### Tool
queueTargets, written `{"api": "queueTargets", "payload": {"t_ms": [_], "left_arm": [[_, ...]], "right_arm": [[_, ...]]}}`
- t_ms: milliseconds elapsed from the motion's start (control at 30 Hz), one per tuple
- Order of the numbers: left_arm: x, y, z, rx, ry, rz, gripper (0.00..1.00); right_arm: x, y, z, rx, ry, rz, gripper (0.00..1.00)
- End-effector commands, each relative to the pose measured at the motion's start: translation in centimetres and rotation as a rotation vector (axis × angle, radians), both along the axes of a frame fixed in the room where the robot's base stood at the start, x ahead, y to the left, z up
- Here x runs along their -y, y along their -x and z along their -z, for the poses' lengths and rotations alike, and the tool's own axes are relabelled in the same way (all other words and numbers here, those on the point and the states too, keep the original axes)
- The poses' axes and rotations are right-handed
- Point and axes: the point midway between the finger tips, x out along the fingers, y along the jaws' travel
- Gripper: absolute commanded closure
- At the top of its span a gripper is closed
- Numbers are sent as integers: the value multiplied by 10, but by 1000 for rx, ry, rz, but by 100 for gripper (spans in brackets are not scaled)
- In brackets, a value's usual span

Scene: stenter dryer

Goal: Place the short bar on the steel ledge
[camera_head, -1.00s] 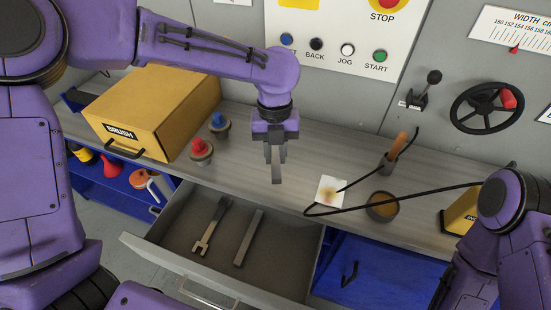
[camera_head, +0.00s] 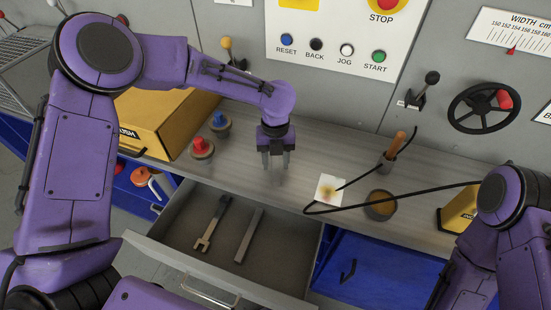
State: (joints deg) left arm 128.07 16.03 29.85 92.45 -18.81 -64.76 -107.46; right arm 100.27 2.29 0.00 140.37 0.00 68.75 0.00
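The short bar (camera_head: 248,235) is a plain grey flat bar lying in the open drawer (camera_head: 284,268), to the right of an open-ended wrench (camera_head: 212,223). The steel ledge (camera_head: 300,182) is the long grey counter along the machine front, above and behind the drawer. My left gripper (camera_head: 276,168) points down over the ledge, behind the drawer and away from the bar. Its two fingers are apart with nothing between them. My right arm shows at the lower right, but its gripper is out of view.
On the ledge stand a yellow box (camera_head: 165,118), red (camera_head: 202,148) and blue (camera_head: 220,122) knobbed pieces, a white stained card (camera_head: 330,190), a round bowl (camera_head: 381,205) and a wooden-handled tool in a holder (camera_head: 391,152). A black cable crosses the right part.

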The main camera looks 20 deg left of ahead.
Motion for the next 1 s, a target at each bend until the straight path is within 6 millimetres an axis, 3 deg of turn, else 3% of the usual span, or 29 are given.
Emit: {"api": "queueTargets", "payload": {"t_ms": [367, 733, 1000], "left_arm": [[0, -1, -9, 3, 1, -1, 52], [-3, -11, -97, 4, 2, 0, 52], [-5, -14, -123, -1, 1, -1, 52]], "right_arm": [[0, 0, 1, 0, 0, 0, 57], [0, 0, 6, 0, 0, 0, 57], [0, 0, 6, 0, 0, 0, 57]]}}
